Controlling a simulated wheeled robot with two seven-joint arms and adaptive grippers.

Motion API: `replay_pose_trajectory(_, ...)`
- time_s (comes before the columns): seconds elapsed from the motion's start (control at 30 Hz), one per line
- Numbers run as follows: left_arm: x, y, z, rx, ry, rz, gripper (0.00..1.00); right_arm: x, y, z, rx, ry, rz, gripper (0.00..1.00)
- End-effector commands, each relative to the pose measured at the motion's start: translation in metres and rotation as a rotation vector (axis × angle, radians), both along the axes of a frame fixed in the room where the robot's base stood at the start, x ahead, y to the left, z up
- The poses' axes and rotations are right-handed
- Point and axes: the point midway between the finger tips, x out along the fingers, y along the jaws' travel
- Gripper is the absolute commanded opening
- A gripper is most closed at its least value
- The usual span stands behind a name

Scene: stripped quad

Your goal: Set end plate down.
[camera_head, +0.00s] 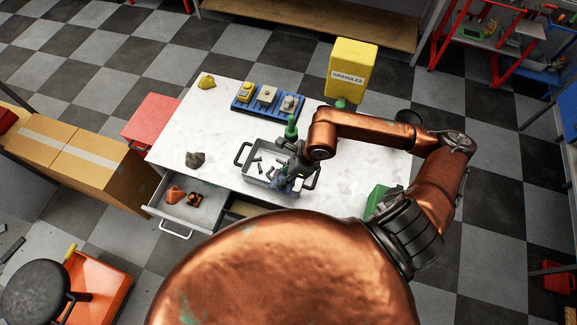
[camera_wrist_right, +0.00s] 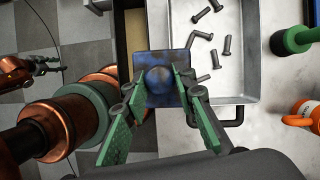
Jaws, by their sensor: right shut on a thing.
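The end plate (camera_wrist_right: 146,92) is a worn blue square plate with a round knob in its middle. My right gripper (camera_wrist_right: 160,82) has its green fingers shut around the knob. In the head view my right gripper (camera_head: 290,178) is over the right end of a grey metal tray (camera_head: 246,171), and the plate is mostly hidden by it. In the wrist view the plate is beside the tray's near left corner and overlaps its edge. Whether the plate touches anything below cannot be told.
Several bolts (camera_wrist_right: 227,45) lie in the tray. A blue rack (camera_head: 268,97) with three blocks stands behind it, and a yellow GRANULES container (camera_head: 350,70) at the back right. A green-topped object (camera_head: 291,128) is close behind the gripper. An open drawer (camera_head: 205,213) is at front left.

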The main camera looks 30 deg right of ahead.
Motion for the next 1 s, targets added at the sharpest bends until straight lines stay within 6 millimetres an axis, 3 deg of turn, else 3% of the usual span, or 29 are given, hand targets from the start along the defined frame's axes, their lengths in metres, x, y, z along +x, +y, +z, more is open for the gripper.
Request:
replay_pose_trajectory(0.2,0.001,-0.001,0.017,0.000,-0.002,0.000,0.40,0.034,-0.038,-0.023,0.001,0.004,-0.005,0.00)
replay_pose_trajectory(0.4,0.002,-0.001,0.024,0.000,-0.003,0.000,0.40,0.053,-0.057,-0.058,0.001,0.002,-0.002,0.00)
replay_pose_trajectory(0.7,0.002,-0.001,0.028,0.000,-0.003,0.000,0.40,0.065,-0.071,-0.081,0.001,0.002,0.000,0.00)
replay_pose_trajectory(1.0,0.003,-0.001,0.041,-0.001,-0.004,0.000,0.40,0.065,-0.069,-0.109,0.002,-0.001,0.002,0.00)
